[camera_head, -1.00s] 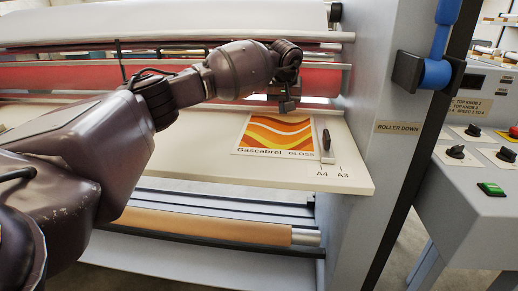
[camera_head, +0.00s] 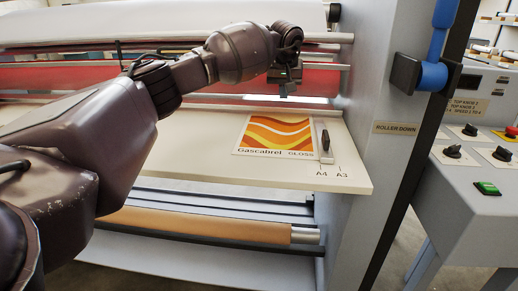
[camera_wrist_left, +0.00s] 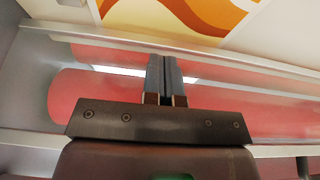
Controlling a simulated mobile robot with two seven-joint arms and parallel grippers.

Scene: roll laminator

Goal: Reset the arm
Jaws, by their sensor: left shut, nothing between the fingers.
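My left arm (camera_head: 120,130) reaches in from the left across the laminator's feed table. My left gripper (camera_head: 285,90) is shut and empty in front of the red roller, above and behind the print. In the left wrist view its fingers (camera_wrist_left: 165,75) are pressed together with nothing between them. The orange and white print marked Gascabrel Gloss (camera_head: 275,135) lies flat on the feed table (camera_head: 180,155), apart from the gripper. Part of it also shows in the left wrist view (camera_wrist_left: 180,15). My right gripper is not in view.
A black-handled guide (camera_head: 326,145) stands at the print's right edge. The red roller (camera_head: 205,78) runs behind the table. A blue lever (camera_head: 434,70) is on the grey side panel, above a ROLLER DOWN label (camera_head: 396,128). A control panel (camera_head: 480,155) stands at right.

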